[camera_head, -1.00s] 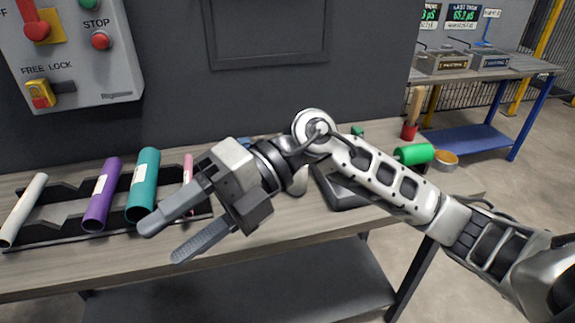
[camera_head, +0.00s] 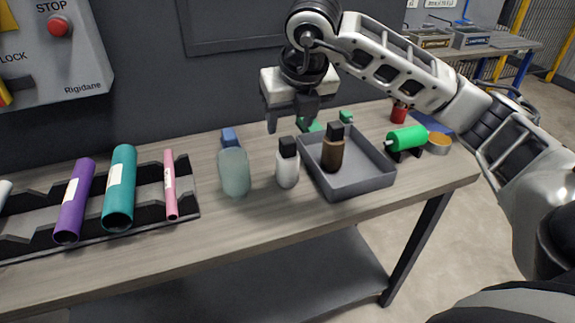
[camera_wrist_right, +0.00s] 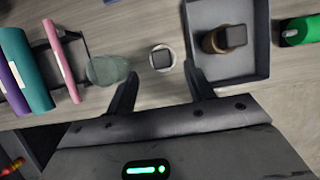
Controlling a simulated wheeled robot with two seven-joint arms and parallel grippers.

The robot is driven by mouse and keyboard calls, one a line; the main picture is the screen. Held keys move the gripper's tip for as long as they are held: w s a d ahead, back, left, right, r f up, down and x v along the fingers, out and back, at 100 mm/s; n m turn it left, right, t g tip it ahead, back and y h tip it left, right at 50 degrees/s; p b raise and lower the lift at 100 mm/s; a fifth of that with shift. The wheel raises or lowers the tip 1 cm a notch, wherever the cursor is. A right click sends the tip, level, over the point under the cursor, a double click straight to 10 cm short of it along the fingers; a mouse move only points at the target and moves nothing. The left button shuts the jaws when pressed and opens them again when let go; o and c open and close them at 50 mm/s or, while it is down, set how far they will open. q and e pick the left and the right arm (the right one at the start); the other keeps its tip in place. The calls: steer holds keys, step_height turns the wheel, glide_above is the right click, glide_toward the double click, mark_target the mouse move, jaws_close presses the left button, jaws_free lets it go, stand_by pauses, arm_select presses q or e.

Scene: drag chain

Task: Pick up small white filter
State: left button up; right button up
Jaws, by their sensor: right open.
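The small white filter (camera_head: 288,172) is a short white bottle shape with a black square cap. It stands upright on the wooden table, between a frosted grey-green bottle and a grey tray. My right gripper (camera_head: 291,117) is open, pointing down above and behind the filter in the head view, apart from it. In the right wrist view the filter (camera_wrist_right: 162,58) shows from above, just beyond and between the open fingertips (camera_wrist_right: 160,78), with nothing held. My left gripper is not in view.
The grey-green bottle (camera_head: 234,173) with a blue cap stands close left. The grey tray (camera_head: 365,184) close right holds a brown bottle (camera_head: 332,151). A rack with pink (camera_head: 170,186), teal (camera_head: 120,188) and purple (camera_head: 74,203) tubes is farther left. A green cylinder (camera_head: 408,137) lies right.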

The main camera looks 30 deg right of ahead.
mark_target(287, 139)
steer(key=shift+x, duration=3.55)
jaws_close()
